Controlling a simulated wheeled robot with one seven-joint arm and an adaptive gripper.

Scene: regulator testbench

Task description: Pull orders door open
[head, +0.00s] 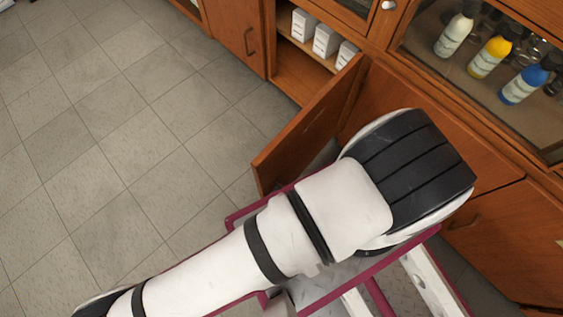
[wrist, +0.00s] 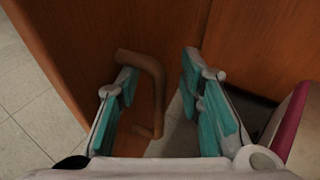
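A wooden cabinet door (head: 305,132) stands swung out from the cabinet front in the head view. No label is visible on it. In the wrist view the door panel (wrist: 65,50) fills the left side and carries a brown bar handle (wrist: 154,85). My gripper (wrist: 160,68) is open, with its teal-padded fingers apart. The handle's bar lies between the fingers, closer to the left one; the right finger is clear of it. I cannot tell whether the left finger touches it. In the head view my arm hides the fingers and the handle.
A glass-fronted cabinet with bottles (head: 489,57) is at upper right. Another wooden door (head: 515,240) is at lower right. Tiled floor (head: 130,120) is clear on the left.

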